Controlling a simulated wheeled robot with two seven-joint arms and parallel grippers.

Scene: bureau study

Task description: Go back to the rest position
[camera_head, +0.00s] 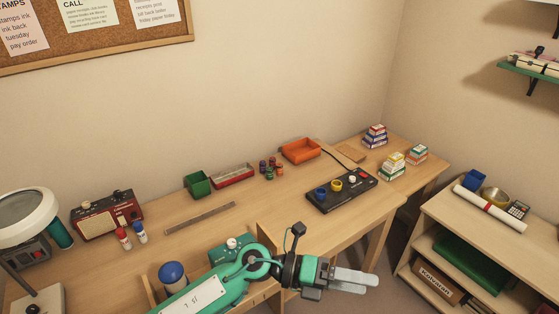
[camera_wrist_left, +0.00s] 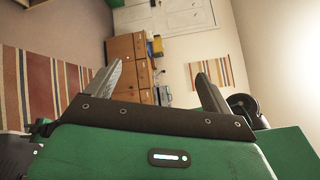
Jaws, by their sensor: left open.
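My left gripper (camera_head: 352,281) reaches in from the bottom of the head view on a green and black arm. It is held in front of the desk (camera_head: 300,233), over its front edge, with its fingers pointing right. In the left wrist view its two grey fingers (camera_wrist_left: 160,82) stand well apart with nothing between them, so it is open and empty. Beyond them that view shows the room, with a wooden drawer unit (camera_wrist_left: 130,62) and a striped rug (camera_wrist_left: 40,85). My right gripper is in neither view.
On the desk are a black panel with knobs (camera_head: 342,191), an orange tray (camera_head: 300,150), a green box (camera_head: 197,183), a red radio (camera_head: 106,215), a ruler (camera_head: 199,218) and stacked small boxes (camera_head: 392,167). A lamp (camera_head: 28,217) stands at left. A shelf unit (camera_head: 455,222) stands at right.

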